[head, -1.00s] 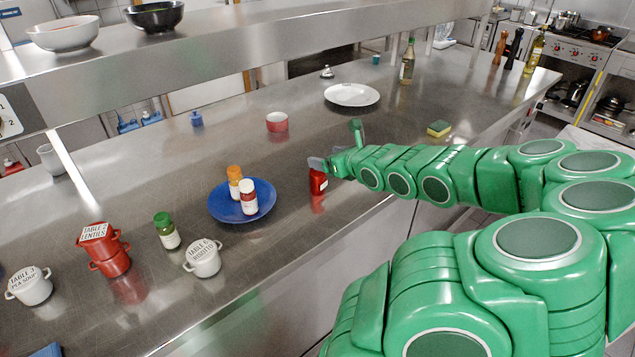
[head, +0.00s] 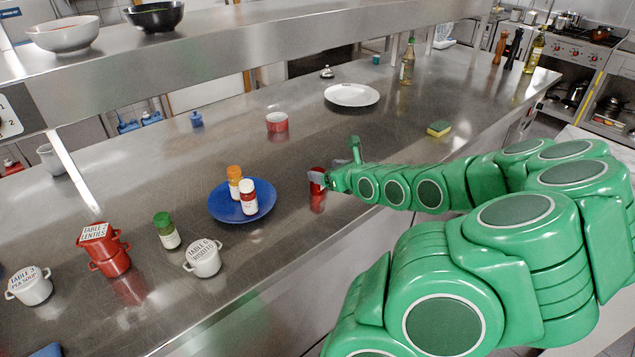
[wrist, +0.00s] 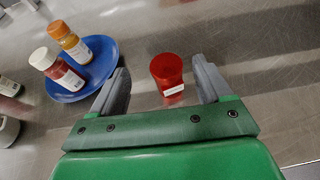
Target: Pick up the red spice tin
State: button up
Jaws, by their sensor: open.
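The red spice tin (head: 317,184) stands upright on the steel counter, to the right of the blue plate. In the wrist view the tin (wrist: 167,68) lies between the two grey fingers, with a gap on either side; a small white label shows low on it. My gripper (head: 336,172) is at the tin with its fingers apart. In the wrist view my gripper (wrist: 163,84) is open and empty, its fingers on either side of the tin. In the head view the fingers partly hide the tin.
The blue plate (head: 222,211) holds a white-capped jar (head: 248,197) and an orange-capped jar (head: 234,182), close to my left finger in the wrist view. A green-capped jar (head: 166,231) and labelled pots stand further left. A sponge (head: 439,129) lies behind my arm.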

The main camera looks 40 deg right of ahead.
aim_at(313, 169)
jog(key=shift+w+f, duration=0.1)
jog(key=shift+f, duration=1.1)
jog(key=shift+d+f+x, duration=0.1)
jog(key=shift+x, duration=1.8)
jog(key=shift+d+f+x, duration=0.15)
jog(key=shift+x, duration=1.75)
jog(key=c, duration=1)
jog(key=shift+c, duration=0.2)
notch_tip(313, 169, up, 9)
jog(key=shift+a+r, duration=0.1)
jog(key=shift+r, duration=0.4)
